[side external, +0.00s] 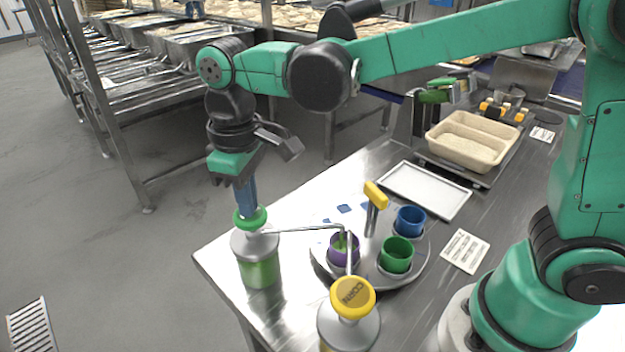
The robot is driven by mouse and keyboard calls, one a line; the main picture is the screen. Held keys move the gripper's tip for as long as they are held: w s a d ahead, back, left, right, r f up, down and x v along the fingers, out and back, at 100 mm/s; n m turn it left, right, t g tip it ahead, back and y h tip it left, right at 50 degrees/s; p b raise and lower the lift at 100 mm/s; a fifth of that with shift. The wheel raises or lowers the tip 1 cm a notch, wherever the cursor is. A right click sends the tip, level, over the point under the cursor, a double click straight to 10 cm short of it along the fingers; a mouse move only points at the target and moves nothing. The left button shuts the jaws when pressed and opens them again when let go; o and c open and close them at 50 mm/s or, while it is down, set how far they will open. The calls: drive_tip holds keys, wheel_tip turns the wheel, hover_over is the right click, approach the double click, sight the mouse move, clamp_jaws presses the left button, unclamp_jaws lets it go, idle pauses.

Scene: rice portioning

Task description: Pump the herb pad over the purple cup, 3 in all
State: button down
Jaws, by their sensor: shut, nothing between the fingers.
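The herb dispenser is a clear jar (260,270) with green contents and a grey lid, standing at the table's left corner. Its green pad (249,219) is on top, and its thin spout reaches right to the purple cup (345,258). The purple cup sits on a round turntable (402,281), with some green showing inside; the spouts partly cover it. My gripper (248,208) points down with its blue fingers shut and empty, tips at the green pad. They appear to touch it; the exact contact is hard to see.
A corn dispenser with a yellow pad (352,297) stands in front, its spout also near the purple cup. A green cup (396,255), a blue cup (409,221) and a yellow handle (376,194) are close by. A white tray (426,190) and rice tub (470,150) lie behind.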

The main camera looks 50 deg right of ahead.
drive_tip(key=shift+f, duration=0.5)
drive_tip(key=shift+r, duration=1.8)
drive_tip(key=shift+r, duration=0.1)
drive_tip(key=shift+r, duration=2.95)
drive_tip(key=s+d+f+m+t, duration=0.3)
drive_tip(key=d+f, duration=0.1)
drive_tip(key=d, duration=0.2)
drive_tip(key=s+d+f+m+t, duration=0.3)
drive_tip(key=d+f+t, duration=0.1)
drive_tip(key=d, duration=0.3)
drive_tip(key=shift+d, duration=0.25)
